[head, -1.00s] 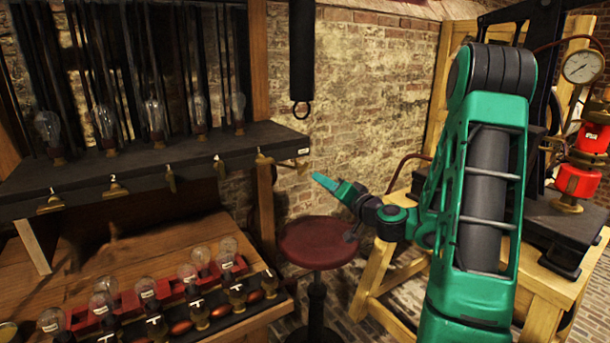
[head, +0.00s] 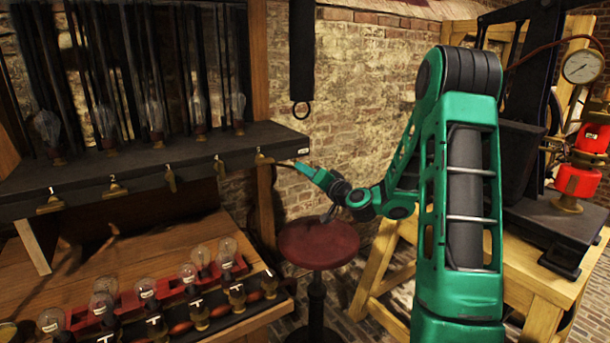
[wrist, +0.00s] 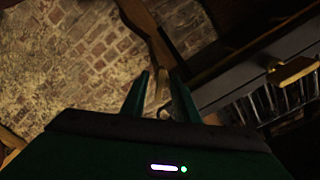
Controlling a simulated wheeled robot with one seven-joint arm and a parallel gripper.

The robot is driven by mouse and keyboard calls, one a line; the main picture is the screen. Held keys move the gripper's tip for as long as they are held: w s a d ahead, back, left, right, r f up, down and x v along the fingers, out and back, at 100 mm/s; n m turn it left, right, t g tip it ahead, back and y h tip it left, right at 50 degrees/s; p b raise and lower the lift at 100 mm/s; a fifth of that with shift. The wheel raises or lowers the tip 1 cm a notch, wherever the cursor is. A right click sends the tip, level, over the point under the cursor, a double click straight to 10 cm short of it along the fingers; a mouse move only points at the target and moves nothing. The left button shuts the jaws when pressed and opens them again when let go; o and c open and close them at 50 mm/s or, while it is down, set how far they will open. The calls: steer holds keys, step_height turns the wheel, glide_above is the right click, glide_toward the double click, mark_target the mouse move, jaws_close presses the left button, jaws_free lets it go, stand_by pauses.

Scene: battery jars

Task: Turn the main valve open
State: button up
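Several brass levers line the front edge of a black shelf; the rightmost brass lever (head: 262,157) is nearest my gripper. No label I can read tells which one is the main valve. A brass lever (wrist: 293,72) shows at the right of that view, on a dark edge.
The black shelf (head: 150,165) carries glass bulbs. Below it, a wooden bench (head: 90,255) holds more bulbs in red holders. A round red stool (head: 318,245) stands below my gripper. At right are a pressure gauge (head: 582,67) and a red cylinder (head: 580,180) on a wooden stand.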

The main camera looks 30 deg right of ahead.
jaws_close()
steer(key=shift+n, duration=0.4)
steer(key=shift+d+f+n, duration=0.1)
steer(key=shift+n, duration=3.9)
steer(key=shift+o, duration=0.3)
jaws_free()
